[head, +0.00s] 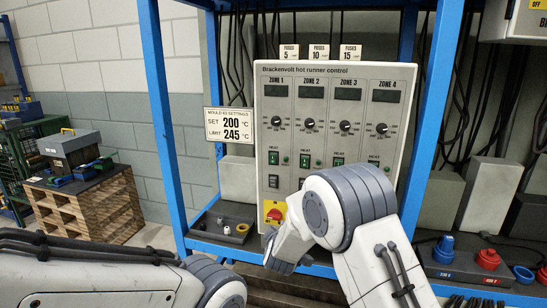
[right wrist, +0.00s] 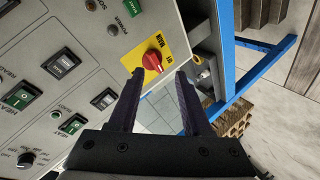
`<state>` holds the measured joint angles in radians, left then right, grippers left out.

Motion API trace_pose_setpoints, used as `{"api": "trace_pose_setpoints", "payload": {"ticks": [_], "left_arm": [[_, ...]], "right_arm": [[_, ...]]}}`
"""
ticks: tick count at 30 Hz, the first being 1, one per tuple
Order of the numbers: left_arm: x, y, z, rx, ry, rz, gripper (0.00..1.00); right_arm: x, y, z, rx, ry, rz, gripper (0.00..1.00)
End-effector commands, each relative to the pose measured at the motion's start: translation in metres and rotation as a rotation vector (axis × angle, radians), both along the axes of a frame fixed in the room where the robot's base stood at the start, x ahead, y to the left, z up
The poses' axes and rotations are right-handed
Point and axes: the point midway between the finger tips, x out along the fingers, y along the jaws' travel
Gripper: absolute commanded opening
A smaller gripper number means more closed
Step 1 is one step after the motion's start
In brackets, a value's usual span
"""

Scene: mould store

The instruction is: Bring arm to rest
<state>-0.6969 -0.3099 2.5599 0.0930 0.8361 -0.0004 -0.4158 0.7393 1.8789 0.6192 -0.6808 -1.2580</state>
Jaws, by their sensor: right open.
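My right arm reaches up in front of the grey hot runner control cabinet (head: 335,80). In the right wrist view my right gripper (right wrist: 160,78) is open, its two dark fingers apart with nothing between them. Just beyond the fingertips is the red main switch knob (right wrist: 152,60) on its yellow plate (right wrist: 141,50). The knob also shows in the head view (head: 274,215), left of my right wrist. In the head view my right fingers are mostly hidden by the wrist. My left arm lies across the lower left, its gripper out of view.
Blue rack posts (head: 158,110) and (head: 432,110) flank the cabinet. A sign reading 200 and 245 (head: 230,125) hangs at its left. Blue (head: 444,250) and red (head: 488,260) fittings sit on the right shelf. A wooden crate stack (head: 85,208) bears a grey toolbox (head: 70,147).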

Motion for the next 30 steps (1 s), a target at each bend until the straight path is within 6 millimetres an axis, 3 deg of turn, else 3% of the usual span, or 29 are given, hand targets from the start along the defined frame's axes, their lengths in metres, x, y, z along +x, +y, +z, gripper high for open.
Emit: {"api": "trace_pose_setpoints", "payload": {"ticks": [1, 6, 9, 13, 26, 30], "left_arm": [[0.0, 0.0, 0.0, 0.0, 0.0, 0.0, 1.0], [0.0, 0.0, 0.0, 0.0, 0.0, 0.0, 1.0], [0.0, 0.0, 0.0, 0.0, 0.0, 0.0, 1.0], [0.0, 0.0, 0.0, 0.0, 0.0, 0.0, 1.0], [0.0, 0.0, 0.0, 0.0, 0.0, 0.0, 1.0], [0.0, 0.0, 0.0, 0.0, 0.0, 0.0, 1.0]], "right_arm": [[-0.017, -0.021, 0.008, 0.099, 0.079, -0.024, 0.49], [-0.108, -0.081, 0.008, 0.387, 0.401, -0.184, 0.49], [-0.157, -0.105, 0.004, 0.473, 0.535, -0.297, 0.49], [-0.204, -0.127, 0.001, 0.532, 0.644, -0.42, 0.49], [-0.319, -0.172, -0.004, 0.611, 0.843, -0.756, 0.49], [-0.327, -0.144, 0.004, 0.569, 0.885, -0.677, 0.49]]}}
